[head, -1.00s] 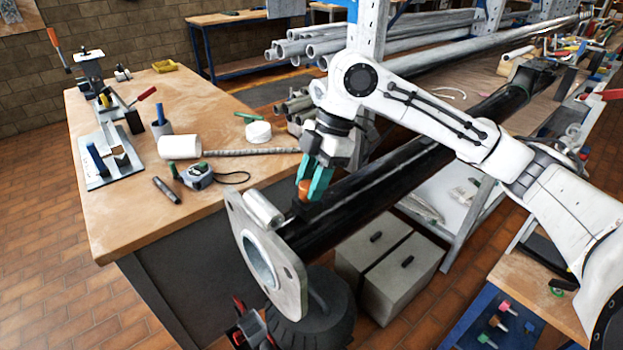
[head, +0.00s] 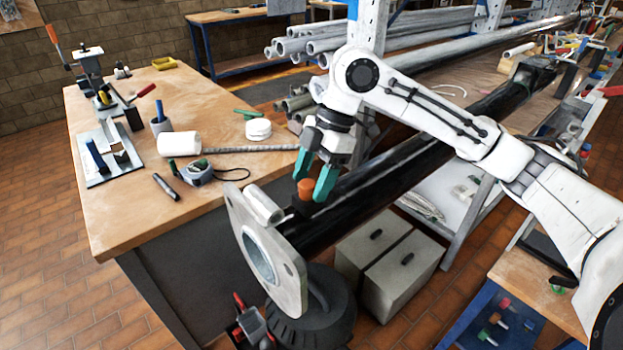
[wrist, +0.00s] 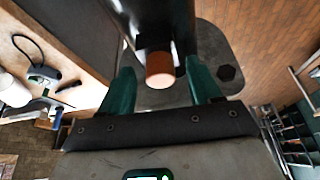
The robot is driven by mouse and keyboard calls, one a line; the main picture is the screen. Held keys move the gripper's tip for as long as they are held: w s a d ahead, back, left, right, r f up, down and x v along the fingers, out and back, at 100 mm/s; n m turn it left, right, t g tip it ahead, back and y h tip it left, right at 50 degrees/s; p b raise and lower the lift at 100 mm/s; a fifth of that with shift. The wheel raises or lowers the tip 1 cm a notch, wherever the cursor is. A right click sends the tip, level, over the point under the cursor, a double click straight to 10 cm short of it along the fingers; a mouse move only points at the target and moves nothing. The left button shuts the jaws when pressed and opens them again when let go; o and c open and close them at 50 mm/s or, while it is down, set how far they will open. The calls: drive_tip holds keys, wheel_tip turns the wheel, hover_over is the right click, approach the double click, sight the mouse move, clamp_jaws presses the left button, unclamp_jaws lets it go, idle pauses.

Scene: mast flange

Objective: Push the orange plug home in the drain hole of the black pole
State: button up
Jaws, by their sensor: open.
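The orange plug (head: 305,189) stands upright on the top of the black pole (head: 380,188), close to its flange end. Much of the plug shows above the pole; how deep it sits in the drain hole cannot be told, and the hole itself is hidden. My gripper (head: 314,182) has its teal fingers spread, one on each side of the plug, with visible gaps. In the wrist view the plug (wrist: 160,70) lies between the two open fingers (wrist: 163,92), apart from both.
A wooden workbench (head: 140,205) with tools stands at the left. Grey boxes (head: 385,268) stand under the pole.

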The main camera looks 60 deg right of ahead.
drive_tip(key=v, duration=1)
idle(0.4)
